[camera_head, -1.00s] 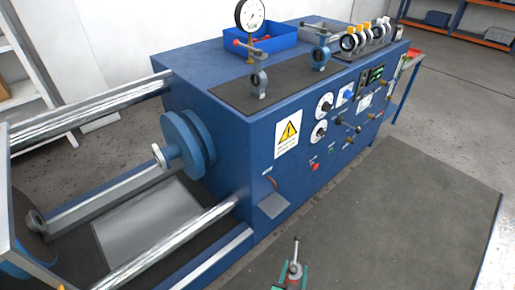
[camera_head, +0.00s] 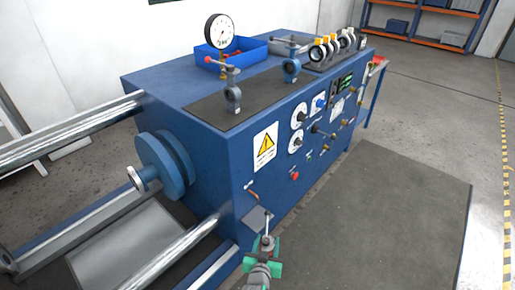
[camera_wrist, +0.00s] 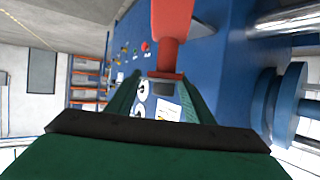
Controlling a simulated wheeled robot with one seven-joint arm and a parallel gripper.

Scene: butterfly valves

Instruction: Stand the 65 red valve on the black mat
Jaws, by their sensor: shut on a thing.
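My gripper (camera_head: 262,256), with green fingers, is low in the head view, in front of the machine's near side. It is shut on a valve (camera_head: 268,240) that shows there as a small grey piece with a thin upright lever. In the wrist view a red lever and neck (camera_wrist: 172,32) stand up between the fingers; the valve's lower part is hidden. The black mat (camera_head: 205,105) lies on top of the blue machine. Two other lever valves stand on it, one nearer (camera_head: 232,95) and one farther (camera_head: 291,68). No size marking is readable.
A blue bin (camera_head: 235,53) with a pressure gauge (camera_head: 218,30) is behind the mat. A rack of ring-shaped valves (camera_head: 333,48) stands at the far end. Chrome bars (camera_head: 60,132) and a blue flange (camera_head: 165,165) jut out at left. A dark floor mat (camera_head: 380,215) is clear.

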